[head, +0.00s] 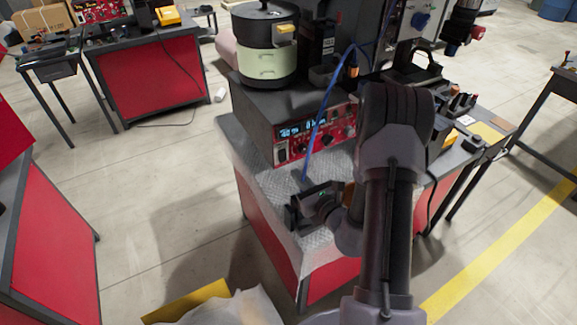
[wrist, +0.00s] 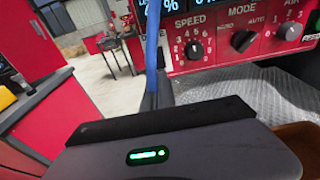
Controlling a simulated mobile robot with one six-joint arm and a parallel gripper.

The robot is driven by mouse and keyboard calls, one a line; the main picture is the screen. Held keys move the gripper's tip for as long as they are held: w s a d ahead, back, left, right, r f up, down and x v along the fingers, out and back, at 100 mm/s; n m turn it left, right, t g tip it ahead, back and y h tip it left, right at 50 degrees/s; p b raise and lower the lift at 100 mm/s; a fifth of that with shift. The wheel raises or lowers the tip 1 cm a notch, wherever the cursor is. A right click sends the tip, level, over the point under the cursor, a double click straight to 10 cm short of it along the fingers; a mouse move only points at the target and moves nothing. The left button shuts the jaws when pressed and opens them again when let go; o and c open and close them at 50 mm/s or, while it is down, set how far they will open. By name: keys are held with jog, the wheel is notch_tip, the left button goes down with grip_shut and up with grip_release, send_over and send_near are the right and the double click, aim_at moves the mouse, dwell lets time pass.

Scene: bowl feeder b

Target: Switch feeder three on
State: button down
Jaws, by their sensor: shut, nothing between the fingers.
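A bowl feeder control box (head: 268,112) with a red front panel (head: 303,133) stands on the bench. Its lit displays and knobs face me. In the wrist view, the panel shows a SPEED knob (wrist: 195,49), a MODE knob (wrist: 241,40) and an AIR knob (wrist: 291,30). The feeder's number is not readable, and I cannot make out a power switch in the wrist view. My gripper (head: 304,178) is shut and empty, low in front of the panel; its dark fingers (wrist: 155,91) show in the wrist view. No contact with the panel is visible.
A blue cable (head: 325,100) hangs across the panel and ends near my fingers. A pale green and black bowl unit (head: 268,60) sits on the box. The textured bench top (head: 262,178) is mostly bare. Another red bench (head: 150,75) stands at the back left.

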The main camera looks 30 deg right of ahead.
aim_at(284, 160)
jog(key=w, duration=0.6)
jog(key=shift+f+b, duration=0.3)
jog(key=shift+f, duration=0.1)
jog(key=shift+w, duration=0.1)
